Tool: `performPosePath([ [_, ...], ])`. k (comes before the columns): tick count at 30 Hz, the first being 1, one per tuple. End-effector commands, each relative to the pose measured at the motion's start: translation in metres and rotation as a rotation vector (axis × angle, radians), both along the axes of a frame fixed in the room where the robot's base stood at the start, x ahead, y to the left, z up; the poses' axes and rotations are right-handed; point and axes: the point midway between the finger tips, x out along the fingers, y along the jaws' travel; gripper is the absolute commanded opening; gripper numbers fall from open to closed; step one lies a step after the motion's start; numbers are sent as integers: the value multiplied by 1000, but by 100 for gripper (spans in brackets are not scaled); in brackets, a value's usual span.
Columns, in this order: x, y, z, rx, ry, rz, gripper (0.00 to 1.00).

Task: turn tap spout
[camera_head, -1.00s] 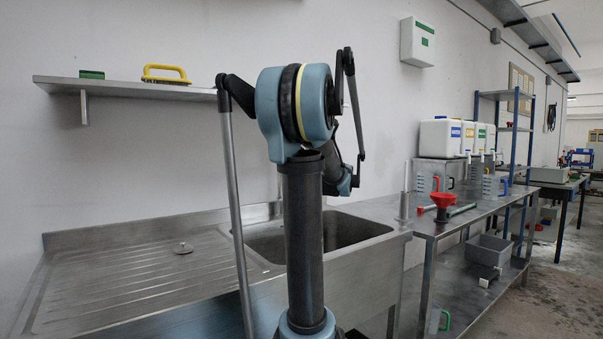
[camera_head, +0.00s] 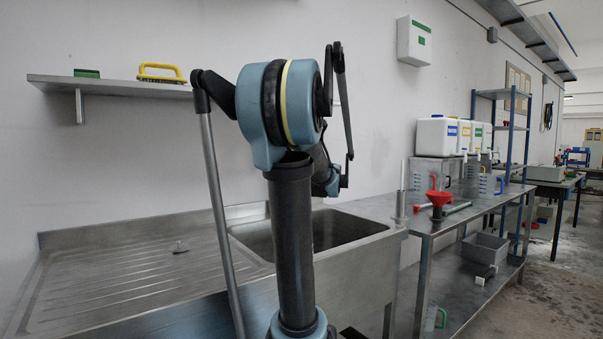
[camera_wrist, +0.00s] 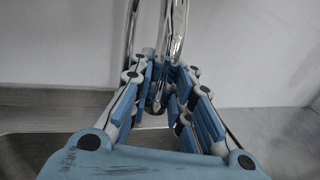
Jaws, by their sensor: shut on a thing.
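The chrome tap spout (camera_wrist: 177,30) rises at the top centre of the wrist view, a shiny curved pipe. My gripper (camera_wrist: 168,66) is shut on it, with its blue-padded fingers on either side of the metal. A second thin chrome length runs just left of it, by the left finger. The exact contact is partly hidden between the fingers. In the head view, my arm hides both the gripper and the tap. The steel sink (camera_head: 362,232) lies behind my arm.
A wall shelf (camera_head: 125,88) holds a yellow-handled brush (camera_head: 160,72). To the right, a steel bench holds a red funnel (camera_head: 439,199), jugs and white containers.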

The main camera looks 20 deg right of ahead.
Motion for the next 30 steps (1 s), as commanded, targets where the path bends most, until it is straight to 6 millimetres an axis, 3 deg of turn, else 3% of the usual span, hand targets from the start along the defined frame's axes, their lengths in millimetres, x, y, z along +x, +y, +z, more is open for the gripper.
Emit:
performPosePath([
  [1,-1,0,0,0,0,-1,0],
  [2,-1,0,0,0,0,-1,24],
  [4,-1,0,0,0,0,-1,38],
  [17,-4,-1,0,0,0,0,38],
  [30,-65,-3,-1,0,0,-3,38],
])
